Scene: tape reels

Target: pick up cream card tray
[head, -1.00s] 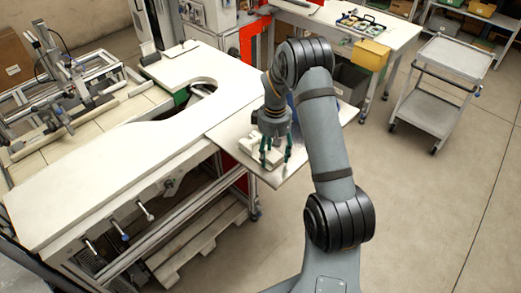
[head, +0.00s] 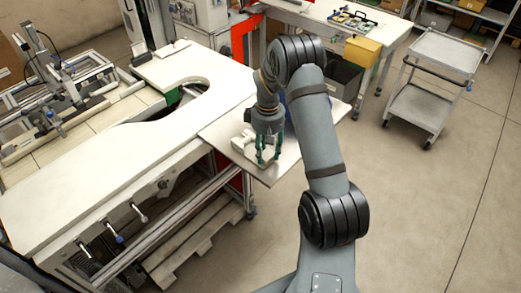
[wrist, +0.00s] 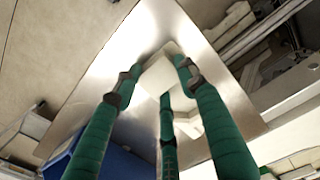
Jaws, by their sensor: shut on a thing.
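The cream card tray (wrist: 160,72) is a small pale block in the wrist view, between the tips of my green three-fingered gripper (wrist: 160,82). The fingers are shut on it from both sides, with the third finger at its near side. In the head view my gripper (head: 267,157) points down over the small grey metal tabletop (head: 217,131). The tray is largely hidden there by the fingers. I cannot tell whether it is touching the tabletop or just above it.
Another pale object (head: 242,143) lies close beside my gripper on the same tabletop. A blue container (wrist: 100,160) shows at the lower left of the wrist view. A long white worktable (head: 90,185) adjoins at the left. The floor at the right is clear up to a grey trolley (head: 420,105).

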